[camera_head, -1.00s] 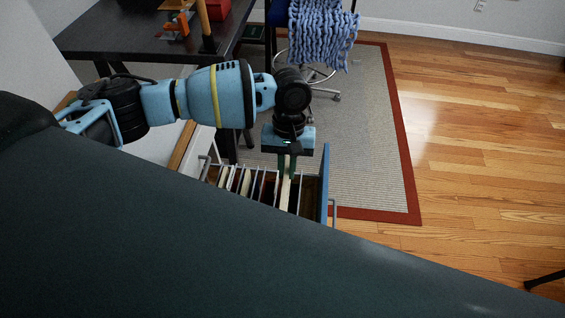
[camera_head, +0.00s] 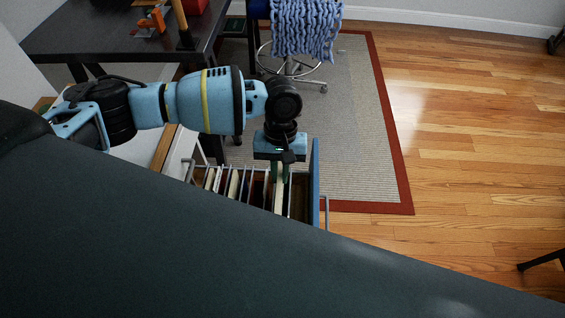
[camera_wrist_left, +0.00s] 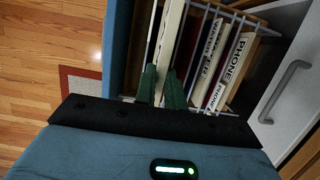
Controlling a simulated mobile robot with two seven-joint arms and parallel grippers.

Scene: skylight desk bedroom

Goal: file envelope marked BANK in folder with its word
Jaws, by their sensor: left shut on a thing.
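My left gripper (camera_head: 281,172) points down into an open drawer (camera_head: 316,180) of hanging folders. In the left wrist view its two green fingers (camera_wrist_left: 161,82) are shut on a flat cream envelope (camera_wrist_left: 169,38), which stands on edge among the folders near the blue drawer front. No word shows on the envelope from here, so I cannot read BANK. Beside it, one spine reads PHONE (camera_wrist_left: 232,58), and a second labelled spine (camera_wrist_left: 211,50) stands next to it. The envelope's lower part is hidden inside the drawer. My right gripper is not in view.
White wire dividers (camera_wrist_left: 182,35) separate the folders. A grey drawer handle (camera_wrist_left: 285,92) sits on the white cabinet. A dark desk (camera_head: 95,35) and a chair with a blue knitted throw (camera_head: 305,28) stand behind. Wooden floor (camera_head: 465,130) at the right is mostly clear.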

